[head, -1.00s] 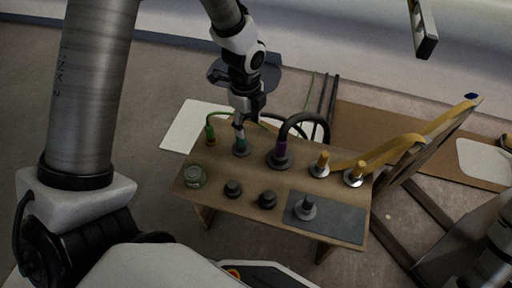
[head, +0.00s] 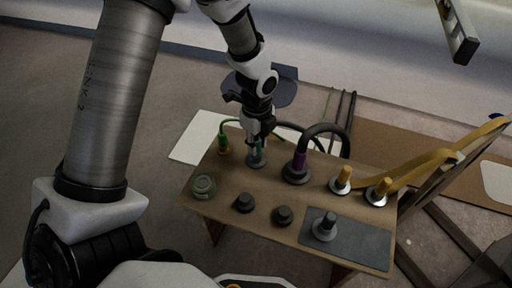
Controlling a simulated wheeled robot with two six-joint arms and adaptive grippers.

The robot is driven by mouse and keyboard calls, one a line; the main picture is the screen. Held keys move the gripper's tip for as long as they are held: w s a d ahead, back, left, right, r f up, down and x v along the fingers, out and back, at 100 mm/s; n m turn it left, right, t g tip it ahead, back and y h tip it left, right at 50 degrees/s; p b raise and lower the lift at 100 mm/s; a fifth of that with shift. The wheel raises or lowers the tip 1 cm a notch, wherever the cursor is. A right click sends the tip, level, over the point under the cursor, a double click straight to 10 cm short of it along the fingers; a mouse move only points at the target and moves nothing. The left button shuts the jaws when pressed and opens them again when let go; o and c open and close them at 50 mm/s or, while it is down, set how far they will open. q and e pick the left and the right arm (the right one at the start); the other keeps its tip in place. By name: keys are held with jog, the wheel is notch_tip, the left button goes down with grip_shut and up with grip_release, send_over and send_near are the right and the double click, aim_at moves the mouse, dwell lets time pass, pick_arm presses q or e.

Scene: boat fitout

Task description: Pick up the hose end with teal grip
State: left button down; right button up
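The hose end with the teal grip (head: 257,158) stands upright in its holder in the back row of the small wooden bench (head: 238,209), between a green-and-orange hose end and a purple one. My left gripper (head: 257,138) points down right at its top, with the fingers on either side or just above. The fingers cover the upper part of the hose end, and I cannot tell whether they are closed on it. My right gripper is not in the picture.
Near it stand the green-and-orange hose end (head: 224,147) and the purple hose end (head: 299,165) with a thick dark hose. Two yellow hose ends (head: 343,180) are to the right. Dark knobs (head: 244,203), a jar (head: 204,186) and a grey mat (head: 358,245) lie in front.

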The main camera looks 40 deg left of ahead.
pick_arm(q)
notch_tip(320, 180, up, 9)
jog(key=p, duration=0.5)
jog(key=shift+r+p, duration=0.2)
jog(key=shift+p, duration=0.2)
jog(key=shift+r, duration=0.35)
